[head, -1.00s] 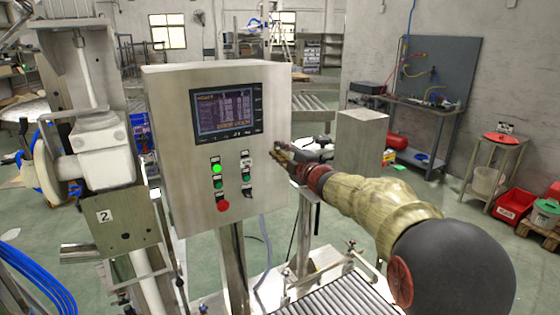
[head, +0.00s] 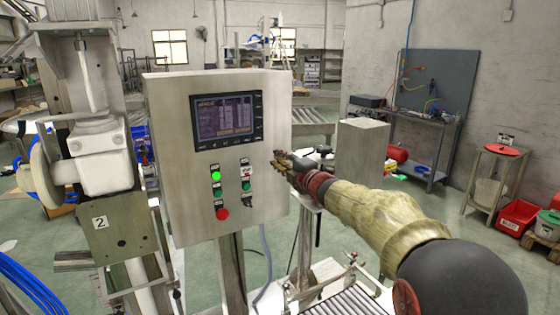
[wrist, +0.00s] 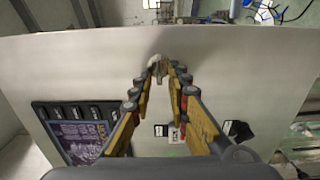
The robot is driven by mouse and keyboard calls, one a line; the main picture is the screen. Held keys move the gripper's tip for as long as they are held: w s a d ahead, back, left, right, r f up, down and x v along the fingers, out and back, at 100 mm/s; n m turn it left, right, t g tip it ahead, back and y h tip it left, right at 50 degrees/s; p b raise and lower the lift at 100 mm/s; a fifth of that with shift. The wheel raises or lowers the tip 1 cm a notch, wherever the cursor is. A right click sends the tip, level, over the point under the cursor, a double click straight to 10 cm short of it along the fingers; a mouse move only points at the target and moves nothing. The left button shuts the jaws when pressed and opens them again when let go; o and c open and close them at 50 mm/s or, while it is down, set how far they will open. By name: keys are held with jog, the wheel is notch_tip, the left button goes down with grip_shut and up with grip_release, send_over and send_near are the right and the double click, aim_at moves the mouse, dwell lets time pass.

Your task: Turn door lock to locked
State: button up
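The door lock (wrist: 157,68) is a small, pale metal knob on the grey cabinet's front face, near its edge. In the wrist view it sits between the tips of my gripper (wrist: 155,75), close to both fingers. Whether the fingers touch or squeeze it is not clear. In the head view my gripper (head: 280,166) is at the right edge of the cabinet (head: 170,180) and its fingers cover the lock. The lock's turn position cannot be read.
The cabinet carries a screen (head: 228,120), a lit green button (head: 215,176), a red button (head: 222,213) and a black switch (head: 248,202). A metal box (head: 360,150) stands behind my arm. A roller conveyor (head: 350,303) lies below.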

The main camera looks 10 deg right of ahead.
jog(key=shift+o, duration=0.5)
jog(key=v, duration=1.2)
